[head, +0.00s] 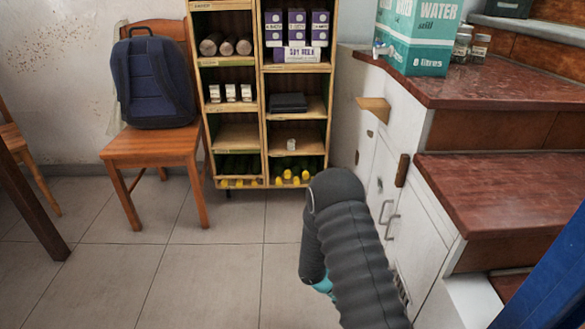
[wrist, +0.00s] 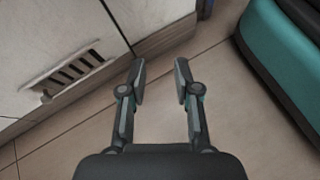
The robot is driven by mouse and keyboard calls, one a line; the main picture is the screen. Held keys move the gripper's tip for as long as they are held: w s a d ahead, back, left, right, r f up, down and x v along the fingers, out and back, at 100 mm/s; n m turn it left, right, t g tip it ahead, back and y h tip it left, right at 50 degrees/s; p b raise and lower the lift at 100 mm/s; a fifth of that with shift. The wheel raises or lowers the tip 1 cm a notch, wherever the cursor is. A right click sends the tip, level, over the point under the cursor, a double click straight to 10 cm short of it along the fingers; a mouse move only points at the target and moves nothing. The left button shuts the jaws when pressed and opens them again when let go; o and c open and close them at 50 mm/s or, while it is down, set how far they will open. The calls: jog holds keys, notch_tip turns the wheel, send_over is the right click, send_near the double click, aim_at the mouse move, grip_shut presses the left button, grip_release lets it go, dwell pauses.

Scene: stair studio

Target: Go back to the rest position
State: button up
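My gripper (wrist: 160,84) shows in the wrist view with its two fingers apart and nothing between them. It points down past the white cabinet towards the tiled floor. In the head view my dark, ribbed arm reaches up from the bottom, right of the middle, and bends over. The gripper itself is hidden there behind the arm.
White cabinet doors (head: 374,170) with handles stand close to the right of my arm, below red-brown steps (head: 490,183). A wooden shelf (head: 259,68) with goods stands at the back. A chair (head: 150,147) holds a blue backpack (head: 153,82). Floor tiles (head: 200,275) at left are clear.

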jog(key=s+a+r+m+t+y+p, duration=0.1)
jog(key=s+r, duration=0.5)
jog(key=r, duration=0.9)
jog(key=s+a+r+m+t+y+p, duration=0.2)
jog(key=s+a+r+m+t+y, duration=0.2)
jog(key=r, duration=1.2)
jog(key=s+a+r+m+t+y+p, duration=0.2)
jog(key=s+r+m+t+y, duration=0.3)
jog(key=r, duration=1.1)
jog(key=s+m+y, duration=0.1)
jog(key=s+m, duration=0.1)
jog(key=shift+s+a, duration=0.3)
jog(key=shift+a, duration=0.05)
jog(key=shift+c, duration=0.3)
